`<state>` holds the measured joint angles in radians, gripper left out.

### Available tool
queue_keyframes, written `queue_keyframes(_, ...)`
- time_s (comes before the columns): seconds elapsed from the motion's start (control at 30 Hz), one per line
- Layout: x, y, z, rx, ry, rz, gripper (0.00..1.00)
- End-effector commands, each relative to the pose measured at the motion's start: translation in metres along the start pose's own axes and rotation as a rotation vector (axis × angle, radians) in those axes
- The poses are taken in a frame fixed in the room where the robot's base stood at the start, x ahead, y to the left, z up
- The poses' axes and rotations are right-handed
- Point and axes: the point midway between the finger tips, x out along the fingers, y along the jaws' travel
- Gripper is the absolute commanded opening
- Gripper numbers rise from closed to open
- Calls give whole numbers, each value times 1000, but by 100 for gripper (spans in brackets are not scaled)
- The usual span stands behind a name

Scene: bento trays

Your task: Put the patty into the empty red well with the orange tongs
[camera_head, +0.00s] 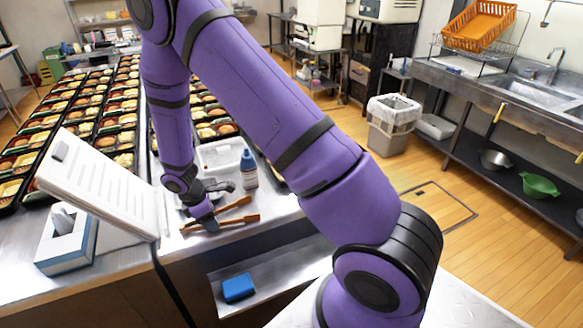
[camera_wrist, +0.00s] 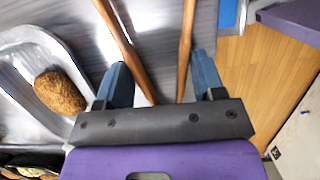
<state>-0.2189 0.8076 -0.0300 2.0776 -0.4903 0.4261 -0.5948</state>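The orange-brown tongs (camera_head: 240,219) lie on the steel counter near its front edge, their two arms spread. In the wrist view the tongs (camera_wrist: 186,40) reach between the blue fingers of my gripper (camera_wrist: 163,82). The fingers are apart, one outside each tong arm, and I see a gap on the right side. My gripper (camera_head: 206,221) is low over the tongs in the head view. The brown patty (camera_wrist: 60,92) lies in a metal tray (camera_wrist: 27,52) left of my gripper. Bento trays (camera_head: 110,140) fill the counter at left; I cannot tell which red well is empty.
A blue-capped bottle (camera_head: 248,170) and a pale container (camera_head: 222,153) stand behind the tongs. A tilted white board (camera_head: 100,185) and a tissue box (camera_head: 66,240) are at left. A blue item (camera_head: 238,288) lies on the shelf below. The counter's front edge is close.

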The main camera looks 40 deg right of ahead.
Motion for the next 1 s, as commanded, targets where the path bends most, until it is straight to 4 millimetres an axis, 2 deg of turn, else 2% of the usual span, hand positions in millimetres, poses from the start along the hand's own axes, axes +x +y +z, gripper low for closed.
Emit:
queue_keyframes(0.03, 0, 0, 0, 0, 0, 0, 50)
queue_keyframes(0.1, 0, 0, 0, 0, 0, 0, 40)
queue_keyframes(0.43, -4, 1, 1, 1, 1, 2, 40)
queue_keyframes(1.0, -51, 1, 13, 1, 1, 2, 40)
